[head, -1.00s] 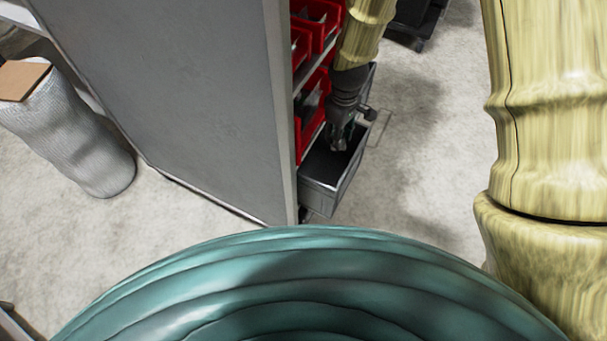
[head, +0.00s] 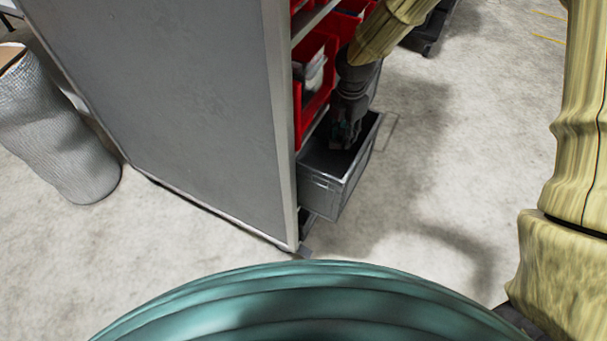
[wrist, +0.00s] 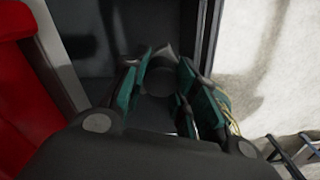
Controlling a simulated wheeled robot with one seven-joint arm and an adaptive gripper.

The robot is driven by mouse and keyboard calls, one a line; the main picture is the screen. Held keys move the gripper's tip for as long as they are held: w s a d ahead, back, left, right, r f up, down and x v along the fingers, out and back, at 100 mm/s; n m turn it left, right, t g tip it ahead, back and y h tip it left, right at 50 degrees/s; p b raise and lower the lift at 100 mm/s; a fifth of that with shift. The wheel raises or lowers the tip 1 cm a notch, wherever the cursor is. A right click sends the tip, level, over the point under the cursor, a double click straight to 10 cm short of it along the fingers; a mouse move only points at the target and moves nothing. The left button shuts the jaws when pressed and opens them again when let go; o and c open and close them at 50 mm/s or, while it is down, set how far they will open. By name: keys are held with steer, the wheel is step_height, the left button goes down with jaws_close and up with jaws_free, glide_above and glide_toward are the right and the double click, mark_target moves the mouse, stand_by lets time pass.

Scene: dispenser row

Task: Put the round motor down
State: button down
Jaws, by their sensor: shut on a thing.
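My gripper (head: 345,135) points down over the open grey bin (head: 322,192) at the side of the shelf unit, its fingertips at about the height of the bin's rim or just inside it. In the wrist view my gripper (wrist: 160,85) has its green-padded fingers around a dark grey rounded piece, the round motor (wrist: 160,80). The motor is partly hidden by the fingers and is hard to make out in the head view. The dark bin floor (wrist: 110,25) lies below the fingers. I cannot tell whether the motor touches it.
Red bins (head: 314,75) sit on the shelves just left of my arm; one also shows at the left of the wrist view (wrist: 25,90). The grey shelf side panel (head: 200,110) stands left. Open concrete floor (head: 430,190) lies to the right.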

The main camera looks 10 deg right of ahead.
steer(key=f+n+b, duration=0.1)
steer(key=w+f+n+b, duration=0.1)
steer(key=d+f+n+b, duration=0.1)
steer(key=shift+w+n, duration=0.3)
steer(key=shift+n, duration=0.1)
steer(key=b, duration=0.3)
glide_above(340, 172)
steer(key=s+a, duration=0.1)
steer(key=s, duration=0.2)
step_height(340, 172, down, 18)
steer(key=shift+s+a+r, duration=0.15)
steer(key=shift+r, duration=0.05)
steer(key=shift+f, duration=0.1)
steer(key=c, duration=1.1)
jaws_free()
step_height(340, 172, up, 12)
steer(key=shift+r+p, duration=0.15)
steer(key=shift+p, duration=0.8)
